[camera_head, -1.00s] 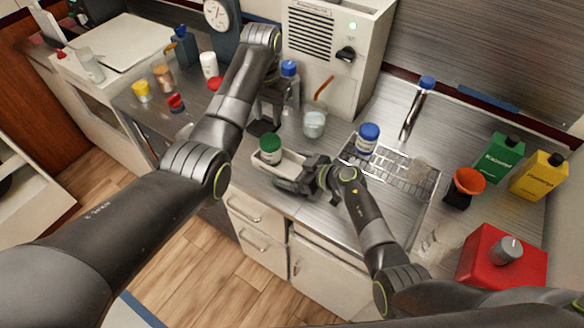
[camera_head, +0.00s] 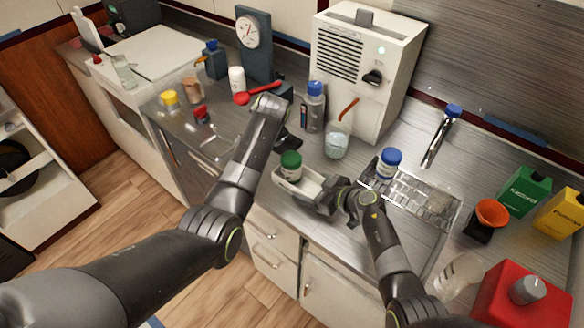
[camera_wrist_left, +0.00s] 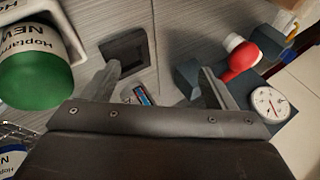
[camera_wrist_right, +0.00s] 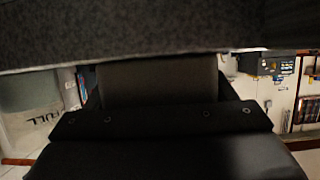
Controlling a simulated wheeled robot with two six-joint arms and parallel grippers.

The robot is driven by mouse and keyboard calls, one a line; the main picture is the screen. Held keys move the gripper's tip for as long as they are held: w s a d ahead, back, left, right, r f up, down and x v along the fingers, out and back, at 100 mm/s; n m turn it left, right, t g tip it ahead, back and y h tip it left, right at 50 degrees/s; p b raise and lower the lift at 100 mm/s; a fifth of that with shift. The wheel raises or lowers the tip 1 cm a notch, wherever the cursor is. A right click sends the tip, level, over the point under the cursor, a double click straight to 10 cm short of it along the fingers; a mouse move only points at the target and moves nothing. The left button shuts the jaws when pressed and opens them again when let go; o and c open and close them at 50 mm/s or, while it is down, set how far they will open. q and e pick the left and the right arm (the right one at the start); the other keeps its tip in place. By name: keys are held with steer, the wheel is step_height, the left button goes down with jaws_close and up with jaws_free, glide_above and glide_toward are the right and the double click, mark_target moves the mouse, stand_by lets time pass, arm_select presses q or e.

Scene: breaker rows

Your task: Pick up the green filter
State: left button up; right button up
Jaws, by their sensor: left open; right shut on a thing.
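I cannot make out a thing that is plainly a green filter. A white jar with a green lid (camera_head: 290,166) stands at the left end of a white tray (camera_head: 312,182); in the left wrist view the green lid (camera_wrist_left: 32,82) is large at the left. My left gripper (camera_wrist_left: 160,82) is open and empty over the counter, beside the jar; in the head view it is partly hidden behind its arm. My right gripper (camera_head: 338,200) is at the tray's right end, shut on a dark grey thing (camera_wrist_right: 150,30) that fills the top of the right wrist view.
A blue-lidded jar (camera_head: 388,162) stands by a wire rack (camera_head: 425,205). A beaker (camera_head: 337,142) and blue-capped bottle (camera_head: 314,105) stand behind the tray. A red spoon (camera_head: 262,92) lies behind the left arm.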

arm_select(q)
steer(key=a+f+m+t+y, duration=0.1)
steer(key=a+m+t, duration=0.3)
steer(key=m+t+h, duration=0.4)
steer(key=m+h, duration=0.8)
steer(key=m, duration=1.6)
glide_toward(285, 168)
steer(key=x, duration=0.3)
steer(key=shift+a+f, duration=0.15)
steer(key=shift+w+d, duration=0.25)
steer(key=shift+d, duration=0.05)
steer(key=x, duration=0.5)
steer(key=shift+w+d, duration=0.1)
steer(key=shift+w, duration=0.15)
steer(key=x, duration=0.2)
steer(key=r+x, duration=0.1)
steer(key=x, duration=0.1)
steer(key=shift+d, duration=0.15)
steer(key=shift+w+d+f, duration=0.1)
steer(key=shift+w+d, duration=0.2)
steer(key=shift+w, duration=0.35)
